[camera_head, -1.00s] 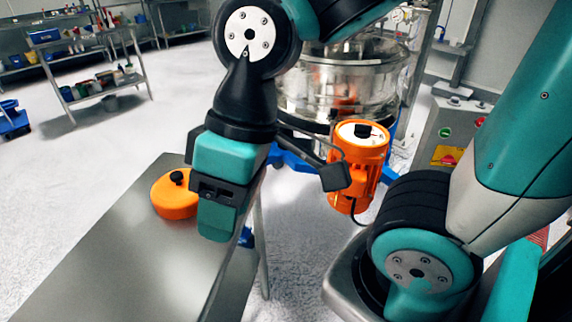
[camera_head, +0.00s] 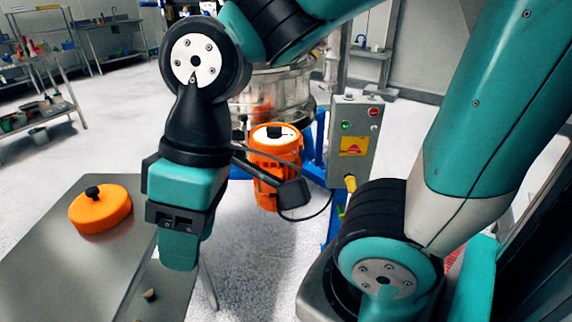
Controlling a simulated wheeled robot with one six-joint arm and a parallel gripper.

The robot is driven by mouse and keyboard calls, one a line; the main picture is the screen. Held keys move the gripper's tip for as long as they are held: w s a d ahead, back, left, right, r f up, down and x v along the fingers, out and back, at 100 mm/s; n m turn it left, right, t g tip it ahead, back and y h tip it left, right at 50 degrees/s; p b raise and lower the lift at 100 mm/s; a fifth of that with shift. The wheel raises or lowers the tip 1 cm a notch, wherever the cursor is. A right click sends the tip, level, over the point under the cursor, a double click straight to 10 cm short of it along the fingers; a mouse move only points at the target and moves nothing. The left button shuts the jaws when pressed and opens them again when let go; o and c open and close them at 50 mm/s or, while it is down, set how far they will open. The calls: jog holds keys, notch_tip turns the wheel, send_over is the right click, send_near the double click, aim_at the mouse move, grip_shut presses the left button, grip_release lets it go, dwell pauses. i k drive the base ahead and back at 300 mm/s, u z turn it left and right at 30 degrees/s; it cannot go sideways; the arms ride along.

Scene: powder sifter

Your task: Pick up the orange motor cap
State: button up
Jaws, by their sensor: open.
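The orange motor cap (camera_head: 101,210) is a round orange disc with a black knob on top. It lies on the grey metal table (camera_head: 75,268) at the left of the head view. My gripper (camera_head: 178,250) hangs to the right of the cap, over the table's right edge, apart from the cap. Its jaws point down and away and their gap is hard to see. Nothing shows in them. The orange motor (camera_head: 274,160) stands beyond my arm with a white top.
A steel sifter drum (camera_head: 270,95) stands behind the motor. A control box (camera_head: 354,138) with a green and a red button is to its right. Shelves (camera_head: 45,100) are at the far left.

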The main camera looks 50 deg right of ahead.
aim_at(101, 209)
jog(key=i, duration=0.5)
jog(key=z, duration=1.8)
jog(key=i, duration=0.85)
jog(key=u, duration=1.1)
